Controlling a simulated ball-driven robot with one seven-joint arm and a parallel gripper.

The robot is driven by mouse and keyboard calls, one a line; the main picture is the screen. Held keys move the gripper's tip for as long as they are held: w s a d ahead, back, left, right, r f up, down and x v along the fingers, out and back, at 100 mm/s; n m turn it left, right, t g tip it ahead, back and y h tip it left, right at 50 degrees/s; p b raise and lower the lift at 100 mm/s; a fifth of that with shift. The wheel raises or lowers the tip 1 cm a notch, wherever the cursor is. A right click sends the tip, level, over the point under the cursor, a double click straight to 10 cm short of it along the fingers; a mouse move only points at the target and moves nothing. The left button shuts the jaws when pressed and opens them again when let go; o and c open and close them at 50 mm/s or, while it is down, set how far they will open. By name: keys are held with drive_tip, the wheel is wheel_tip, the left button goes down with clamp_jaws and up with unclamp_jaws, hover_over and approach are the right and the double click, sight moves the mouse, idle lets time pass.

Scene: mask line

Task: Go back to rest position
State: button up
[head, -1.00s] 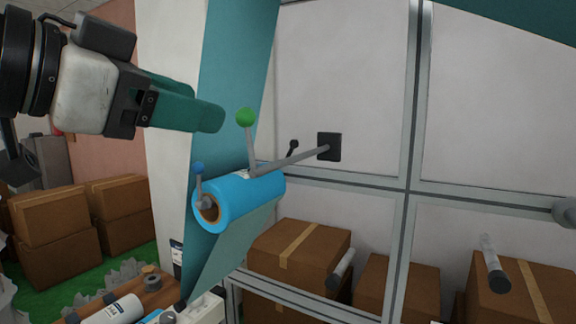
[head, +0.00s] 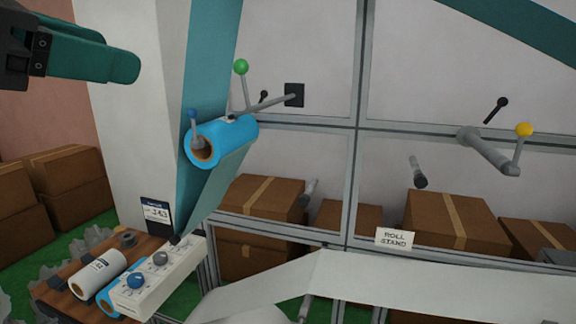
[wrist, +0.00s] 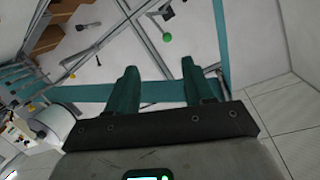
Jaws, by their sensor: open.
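My gripper (head: 125,66) shows at the upper left of the head view, its teal fingers pointing right. In the wrist view the two fingers of my gripper (wrist: 158,80) stand apart with nothing between them. It is open and empty, up and to the left of the blue roll (head: 225,138) on its spindle. A teal web (head: 208,80) runs down past that roll. A green-knobbed lever (head: 241,68) and a blue-knobbed lever (head: 193,115) stand at the roll. The green knob (wrist: 166,38) also shows in the wrist view.
A wooden bench (head: 62,270) at the lower left holds a white roll (head: 97,278) and a control box with knobs (head: 140,296). Cardboard boxes (head: 450,222) sit behind the framed panels. A yellow-knobbed lever (head: 524,130) is at right. A white web (head: 400,280) crosses the lower right.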

drive_tip(key=w+d+f+n+g, duration=0.1)
drive_tip(key=w+d+f, duration=0.2)
drive_tip(key=f, duration=0.5)
drive_tip(key=w+d+f+n+g+y, duration=0.1)
drive_tip(key=w+d+f+n, duration=0.2)
drive_tip(key=f, duration=0.5)
drive_tip(key=w+d+f+g, duration=0.1)
drive_tip(key=w+d+f, duration=0.3)
drive_tip(key=f, duration=0.4)
drive_tip(key=d+f+n+g, duration=0.1)
drive_tip(key=d+f+g, duration=0.1)
drive_tip(key=d+f, duration=0.65)
drive_tip(key=d+f+n+g, duration=0.15)
drive_tip(key=d+f, duration=0.35)
drive_tip(key=f, duration=0.6)
drive_tip(key=s+d+f+n+g+y+b, duration=0.1)
drive_tip(key=s+d+f+g+y, duration=0.25)
drive_tip(key=s+d+f, duration=1.3)
drive_tip(key=s+d+f+g, duration=0.1)
drive_tip(key=s+f, duration=0.1)
drive_tip(key=s, duration=0.3)
drive_tip(key=s+d+f+g+y, duration=0.1)
drive_tip(key=s+d+f, duration=0.1)
drive_tip(key=s, duration=0.4)
drive_tip(key=s+d+f+n+g+y, duration=0.1)
drive_tip(key=s+f, duration=0.3)
drive_tip(key=s, duration=0.2)
drive_tip(key=shift+s+d+f+b, duration=0.2)
drive_tip(key=shift+f+b, duration=0.05)
drive_tip(key=shift+b, duration=0.05)
